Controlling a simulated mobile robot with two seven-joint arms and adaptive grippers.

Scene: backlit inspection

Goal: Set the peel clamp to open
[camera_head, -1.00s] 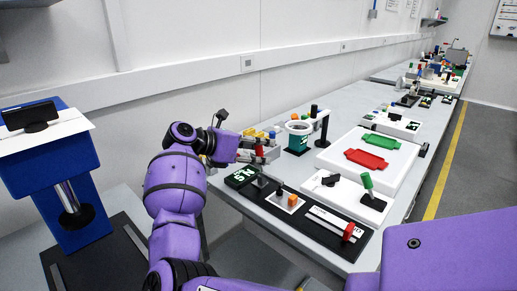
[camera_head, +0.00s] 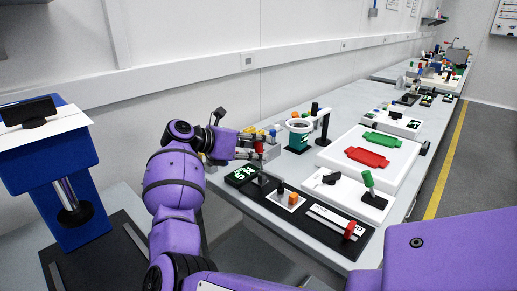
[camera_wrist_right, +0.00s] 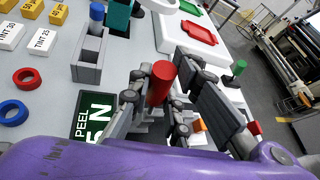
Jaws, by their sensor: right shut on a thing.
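The peel clamp has a red cylindrical handle (camera_wrist_right: 160,82), large in the wrist view. In the head view the handle (camera_head: 259,147) shows small at my right gripper (camera_head: 257,155). My right gripper (camera_wrist_right: 172,95) has its dark fingers on both sides of the handle and is shut on it. The clamp's lower part is mostly hidden behind the fingers. The green-lit peel display (camera_head: 243,175) reads 5 N beside it and also shows in the wrist view (camera_wrist_right: 95,117). My left gripper is not in view.
The same black base carries an orange block (camera_head: 293,199) and a slider with a red knob (camera_head: 349,229). A green-handled lever (camera_head: 368,180) stands beyond. Red (camera_wrist_right: 25,76) and blue (camera_wrist_right: 13,112) rings and a grey holder (camera_wrist_right: 90,55) lie close by.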

